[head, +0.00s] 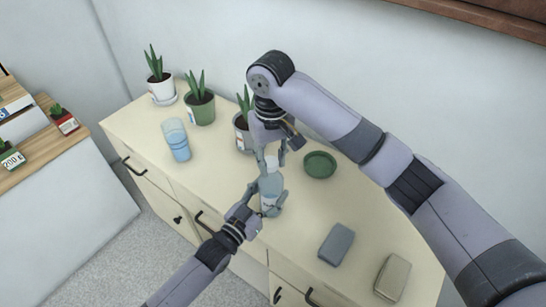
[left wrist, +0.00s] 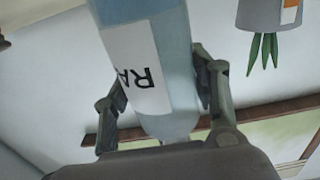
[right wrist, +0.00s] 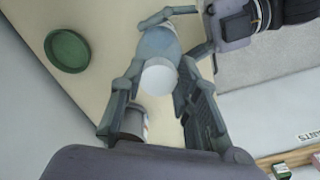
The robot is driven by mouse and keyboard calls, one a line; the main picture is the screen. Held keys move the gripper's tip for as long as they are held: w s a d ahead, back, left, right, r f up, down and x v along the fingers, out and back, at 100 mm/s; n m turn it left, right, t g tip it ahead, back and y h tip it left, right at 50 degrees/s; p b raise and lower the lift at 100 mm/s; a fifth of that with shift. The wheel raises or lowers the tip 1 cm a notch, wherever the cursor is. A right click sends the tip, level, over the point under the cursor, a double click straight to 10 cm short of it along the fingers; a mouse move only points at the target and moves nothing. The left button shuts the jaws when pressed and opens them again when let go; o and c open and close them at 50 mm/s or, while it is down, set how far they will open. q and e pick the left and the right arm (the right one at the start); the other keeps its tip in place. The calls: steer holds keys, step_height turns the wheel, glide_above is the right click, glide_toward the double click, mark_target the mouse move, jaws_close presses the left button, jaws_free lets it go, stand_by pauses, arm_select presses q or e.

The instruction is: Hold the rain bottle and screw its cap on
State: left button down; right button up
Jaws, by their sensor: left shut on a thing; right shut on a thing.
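The rain bottle (head: 270,190) is a clear blue bottle, standing about upright over the cabinet top. In the left wrist view the bottle (left wrist: 178,50) shows a white label with the letters RA. My left gripper (head: 268,205) is shut on its body from the front, one finger on each side. The white cap (head: 271,162) is between the fingers of my right gripper (head: 271,158), which points down from above. In the right wrist view the cap (right wrist: 159,77) lies over the bottle's top and hides the neck. I cannot tell whether cap and neck touch.
A green saucer (head: 320,164) lies right of the bottle. A potted plant (head: 243,130) stands close behind my right gripper. A blue glass (head: 176,142) and two more plants are at left. A grey box (head: 336,244) and a beige box (head: 392,277) lie at right.

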steer(key=m, duration=0.7)
steer(key=shift+a, duration=0.25)
steer(key=m, duration=0.6)
steer(key=shift+w+a+m, duration=0.1)
steer(key=shift+w+m, duration=0.05)
steer(key=shift+m, duration=0.15)
steer(key=m, duration=0.6)
steer(key=shift+w+a, duration=0.1)
steer(key=shift+w, duration=0.05)
steer(key=m, duration=0.5)
steer(key=shift+w+m, duration=0.15)
steer(key=shift+m, duration=0.25)
steer(key=o, duration=0.7)
